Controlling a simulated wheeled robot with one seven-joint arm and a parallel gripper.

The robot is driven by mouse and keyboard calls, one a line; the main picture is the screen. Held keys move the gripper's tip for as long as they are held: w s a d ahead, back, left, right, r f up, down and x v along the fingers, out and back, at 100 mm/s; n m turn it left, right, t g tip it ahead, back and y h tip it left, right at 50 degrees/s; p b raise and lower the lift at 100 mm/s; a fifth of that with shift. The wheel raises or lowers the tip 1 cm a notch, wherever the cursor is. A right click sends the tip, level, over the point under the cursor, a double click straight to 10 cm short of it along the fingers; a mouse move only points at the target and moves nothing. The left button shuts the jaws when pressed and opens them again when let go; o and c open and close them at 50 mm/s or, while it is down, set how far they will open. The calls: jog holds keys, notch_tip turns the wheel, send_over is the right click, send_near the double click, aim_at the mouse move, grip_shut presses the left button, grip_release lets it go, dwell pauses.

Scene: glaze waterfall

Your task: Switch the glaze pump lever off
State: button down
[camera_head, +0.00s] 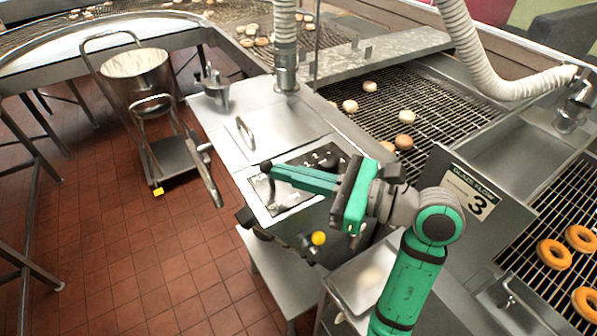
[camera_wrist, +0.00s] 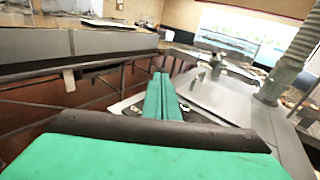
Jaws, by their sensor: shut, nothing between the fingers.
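My gripper (camera_head: 278,174) has its green fingers together and points left over the steel glaze cabinet. In the wrist view the shut fingers (camera_wrist: 162,84) reach forward, with nothing seen between them. A round black knob (camera_head: 266,167), which looks like the end of the pump lever, shows right at the fingertips. I cannot tell whether they touch. The lever's shaft and pivot are mostly hidden by the fingers. The lever is not clear in the wrist view.
A yellow knob (camera_head: 318,238) and a black-ended handle (camera_head: 246,216) stick out at the cabinet's front. A "Glaze flow 3" sign (camera_head: 470,192) stands right of the gripper. A wheeled cart with a bucket (camera_head: 137,75) stands left. Doughnuts lie on racks at right.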

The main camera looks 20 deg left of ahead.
jog(key=shift+s+a+r+n, duration=0.1)
jog(key=shift+s+n, duration=0.1)
jog(key=shift+n, duration=0.1)
jog(key=d+r, duration=0.2)
jog(key=d, duration=1.1)
jog(key=shift+d+r, duration=0.3)
jog(key=shift+d, duration=0.1)
jog(key=shift+w, duration=0.1)
jog(key=shift+a, duration=0.1)
